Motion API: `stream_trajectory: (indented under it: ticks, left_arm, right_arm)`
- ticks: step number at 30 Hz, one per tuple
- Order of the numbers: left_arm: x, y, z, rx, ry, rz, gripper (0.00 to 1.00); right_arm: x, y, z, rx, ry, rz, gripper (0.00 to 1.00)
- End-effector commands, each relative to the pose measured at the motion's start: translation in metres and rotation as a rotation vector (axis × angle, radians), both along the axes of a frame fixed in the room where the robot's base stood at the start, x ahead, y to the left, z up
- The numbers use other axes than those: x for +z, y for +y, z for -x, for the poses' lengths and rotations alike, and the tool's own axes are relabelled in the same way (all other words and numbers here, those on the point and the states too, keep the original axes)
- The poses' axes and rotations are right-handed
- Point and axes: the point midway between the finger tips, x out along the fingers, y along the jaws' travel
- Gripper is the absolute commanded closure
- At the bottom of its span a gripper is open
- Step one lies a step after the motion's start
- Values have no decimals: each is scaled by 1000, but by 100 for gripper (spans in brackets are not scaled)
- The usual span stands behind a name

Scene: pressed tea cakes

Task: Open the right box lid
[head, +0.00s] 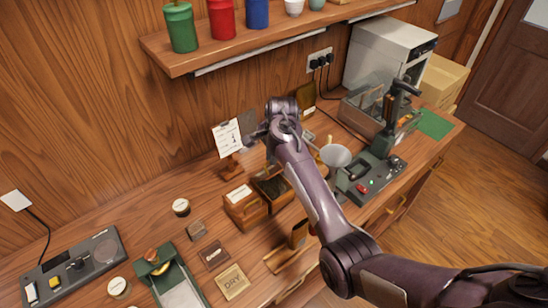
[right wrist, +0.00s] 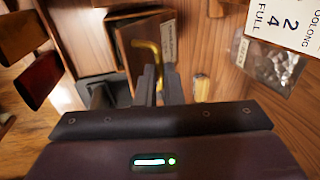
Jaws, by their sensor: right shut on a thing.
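Two wooden boxes stand side by side on the bench in the head view. The left box (head: 243,207) is covered and has a white label. The right box (head: 272,190) is uncovered, with dark contents showing. My right gripper (head: 262,137) is above and behind the boxes, near the wall, partly hidden by its own wrist. In the right wrist view, my right gripper (right wrist: 158,84) is shut on a curved brass handle (right wrist: 151,52). The handle is on a brown wooden piece with a pale label, which looks like the right box lid (right wrist: 122,22). My left gripper is not in view.
A printed card (head: 228,138) stands behind the boxes, close to my right gripper. A green machine (head: 375,180) and a funnel (head: 335,156) stand to the right. A shelf (head: 200,58) with coloured canisters hangs above.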

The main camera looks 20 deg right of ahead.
Motion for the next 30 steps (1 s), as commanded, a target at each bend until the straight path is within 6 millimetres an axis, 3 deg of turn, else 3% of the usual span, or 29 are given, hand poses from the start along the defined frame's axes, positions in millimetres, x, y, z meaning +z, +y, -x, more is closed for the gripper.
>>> stream_trajectory:
  ticks: [1,7,8,12,23,30]
  left_arm:
    - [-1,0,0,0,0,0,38]
    - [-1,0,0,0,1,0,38]
    - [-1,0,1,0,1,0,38]
    - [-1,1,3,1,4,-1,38]
    - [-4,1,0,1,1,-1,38]
    - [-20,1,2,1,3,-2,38]
  right_arm:
    - [-8,2,3,7,13,1,100]
    - [-8,2,4,8,14,1,100]
    - [-9,2,4,8,14,1,89]
    - [-7,2,3,6,11,0,70]
    - [2,0,2,3,4,1,70]
    - [38,-2,7,4,4,3,70]
